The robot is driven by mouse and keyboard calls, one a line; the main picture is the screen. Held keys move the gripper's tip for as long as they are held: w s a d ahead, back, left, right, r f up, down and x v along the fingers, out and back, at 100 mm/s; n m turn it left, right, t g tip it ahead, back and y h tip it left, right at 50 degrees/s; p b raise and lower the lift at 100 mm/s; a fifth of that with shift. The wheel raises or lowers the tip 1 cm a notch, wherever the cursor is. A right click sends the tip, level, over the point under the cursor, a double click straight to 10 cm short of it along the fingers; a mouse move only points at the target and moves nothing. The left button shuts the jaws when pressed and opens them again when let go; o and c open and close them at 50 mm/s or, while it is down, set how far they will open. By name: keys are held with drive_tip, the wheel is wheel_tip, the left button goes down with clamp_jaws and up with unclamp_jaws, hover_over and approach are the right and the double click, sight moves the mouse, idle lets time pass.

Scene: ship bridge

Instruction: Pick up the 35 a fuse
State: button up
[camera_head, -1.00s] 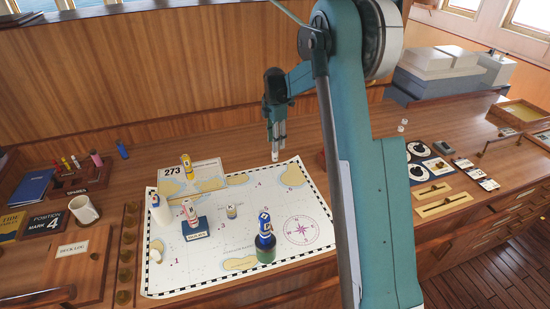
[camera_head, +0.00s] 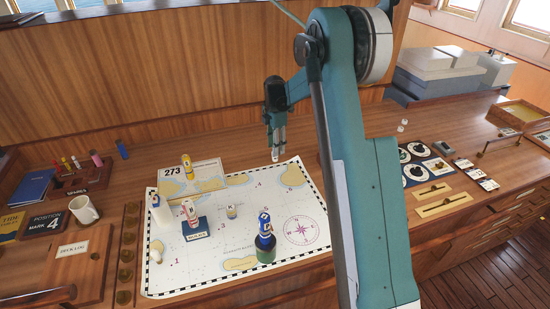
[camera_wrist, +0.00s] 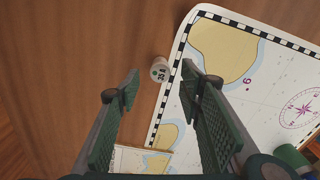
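The 35 A fuse (camera_wrist: 160,70) is a small pale cylinder seen end-on in the wrist view. It stands on the bare wood just outside the chart's checkered border, with "35 A" and a green dot on its top. My gripper (camera_wrist: 164,73) is open, one finger to the left of the fuse and one to the right, with gaps on both sides. In the head view my gripper (camera_head: 276,148) points down at the chart's far edge. A pale shape between and below its fingertips there looks like the fuse, partly covered. The height left between fingertips and fuse is unclear.
The chart (camera_head: 275,205) lies flat on the desk. Wood around the fuse is clear.

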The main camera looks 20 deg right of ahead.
drive_tip(key=shift+d+f+p, duration=0.1)
drive_tip(key=shift+f+p, duration=0.2)
drive_tip(key=shift+f, duration=2.3)
drive_tip(key=c, duration=1)
drive_tip(key=shift+r, duration=0.15)
drive_tip(key=shift+r+b, duration=0.3)
drive_tip(key=shift+r, duration=4.6)
